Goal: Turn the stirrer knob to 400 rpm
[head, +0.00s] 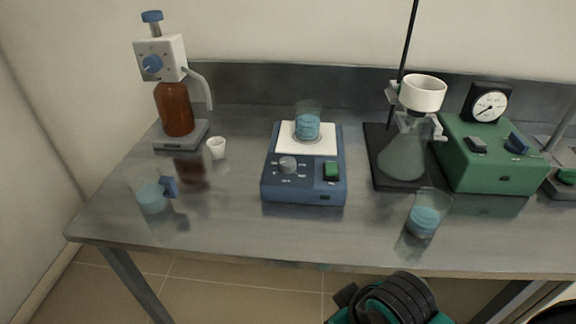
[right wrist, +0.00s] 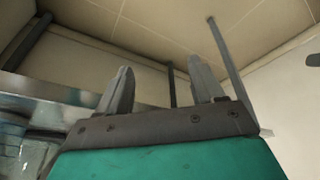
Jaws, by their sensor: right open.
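The stirrer (head: 304,188) is a blue box with a white top plate, standing mid-table in the head view. Its round grey knob (head: 288,164) is on the front left of the sloped panel, with small marks around it. The marks and the knob's pointing direction are too small to read. A green switch (head: 331,171) is right of the knob. A beaker of blue liquid (head: 307,124) stands on the plate. In the right wrist view my right gripper (right wrist: 161,88) is open, with nothing between its fingers, away from the stirrer. My left gripper is not in view.
A brown dispenser bottle (head: 175,108), a small white cup (head: 217,148) and a blue-filled vessel (head: 152,199) are on the left. A filter flask on a stand (head: 402,158), a beaker (head: 423,220) and a green pump box (head: 492,165) are on the right. The table's front is clear before the stirrer.

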